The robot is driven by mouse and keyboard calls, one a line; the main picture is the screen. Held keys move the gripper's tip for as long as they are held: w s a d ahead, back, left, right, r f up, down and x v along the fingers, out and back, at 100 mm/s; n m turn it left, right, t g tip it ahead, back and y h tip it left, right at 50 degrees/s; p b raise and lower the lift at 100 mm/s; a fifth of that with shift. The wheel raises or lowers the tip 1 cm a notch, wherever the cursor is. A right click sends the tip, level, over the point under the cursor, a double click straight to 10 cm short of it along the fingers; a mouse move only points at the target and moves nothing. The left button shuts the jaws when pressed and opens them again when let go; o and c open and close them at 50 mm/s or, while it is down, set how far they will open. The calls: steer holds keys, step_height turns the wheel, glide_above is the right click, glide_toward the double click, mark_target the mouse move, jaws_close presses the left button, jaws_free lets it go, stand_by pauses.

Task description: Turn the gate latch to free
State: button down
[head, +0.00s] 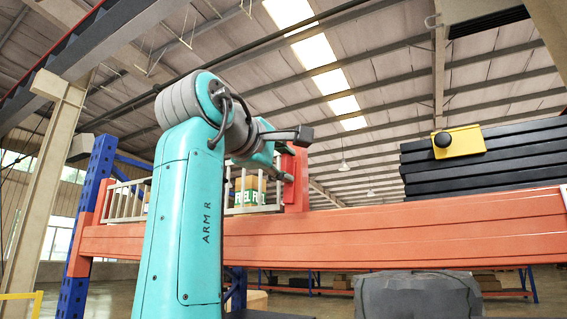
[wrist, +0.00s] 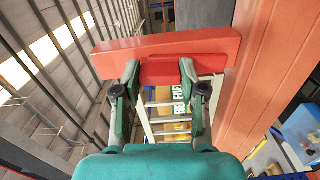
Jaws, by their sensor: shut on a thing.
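The gate latch shows in the wrist view as a flat red plate (wrist: 163,69) lying against an orange-red post (wrist: 115,52). My gripper (wrist: 160,72) has one finger at each side of the plate and is shut on it. In the head view my gripper (head: 289,178) reaches the upright orange-red post (head: 299,190) at the end of the cream gate railing (head: 128,203). The latch itself is hard to make out there. Whether the latch is turned, I cannot tell.
A long orange beam (head: 400,238) runs across in front. A yellow plate with a black knob (head: 459,143) sits on dark stacked slabs (head: 500,163) at right. Boxes with green and white labels (head: 250,190) stand behind the railing. A blue upright (head: 92,190) is at left.

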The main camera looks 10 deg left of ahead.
steer(key=shift+n, duration=0.6)
steer(key=c, duration=0.6)
jaws_free()
steer(key=shift+c, duration=0.2)
steer(key=v, duration=1.2)
steer(key=shift+a, duration=0.1)
